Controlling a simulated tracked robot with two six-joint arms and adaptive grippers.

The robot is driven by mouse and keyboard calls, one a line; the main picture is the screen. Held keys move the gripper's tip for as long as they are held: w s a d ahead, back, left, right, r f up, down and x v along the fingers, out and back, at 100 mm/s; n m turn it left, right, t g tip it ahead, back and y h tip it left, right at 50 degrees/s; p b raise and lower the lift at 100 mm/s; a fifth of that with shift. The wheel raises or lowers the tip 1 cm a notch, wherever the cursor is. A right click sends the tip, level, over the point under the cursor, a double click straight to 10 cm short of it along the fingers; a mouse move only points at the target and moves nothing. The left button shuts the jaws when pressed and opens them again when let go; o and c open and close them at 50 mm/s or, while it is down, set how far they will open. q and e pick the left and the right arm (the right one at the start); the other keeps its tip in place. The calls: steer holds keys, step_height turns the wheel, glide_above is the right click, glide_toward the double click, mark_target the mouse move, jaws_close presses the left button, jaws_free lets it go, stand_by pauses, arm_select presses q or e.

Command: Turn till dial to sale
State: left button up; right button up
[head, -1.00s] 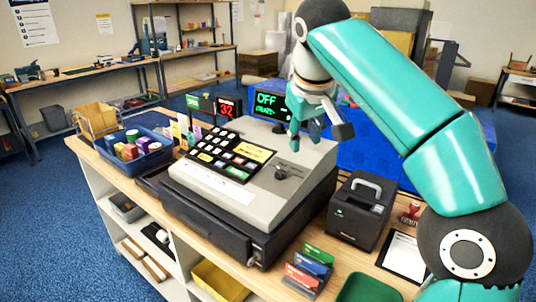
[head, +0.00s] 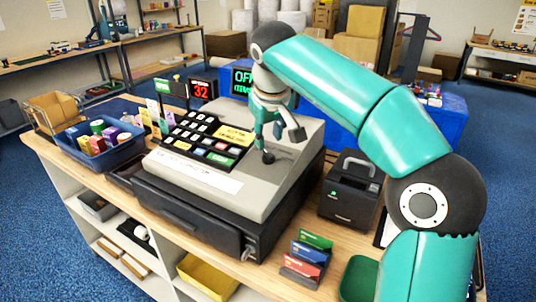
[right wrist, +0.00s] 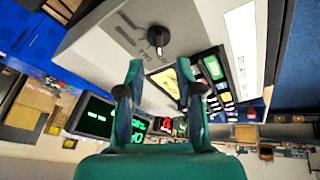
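The grey till (head: 285,172) stands on the wooden counter, its green display (head: 243,80) reading OFF. Its dark till dial (head: 268,157) sits on the sloped top, right of the keypad. In the right wrist view the dial (right wrist: 158,36) is a round black knob with a pale mark, and small lettering beside it is too small to read. My right gripper (head: 278,135) is above the dial. In the wrist view the gripper (right wrist: 160,68) has its fingers apart and empty, with the dial beyond the tips, roughly between them. My left gripper is not in view.
A black printer (head: 350,192) stands right of the till, with a card holder (head: 304,262) in front of it. A blue bin of small boxes (head: 105,152) is at the left. A red number display (head: 202,90) stands behind the keypad.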

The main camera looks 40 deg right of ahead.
mark_target(268, 154)
steer(key=x, duration=0.6)
steer(key=shift+f, duration=0.25)
jaws_close()
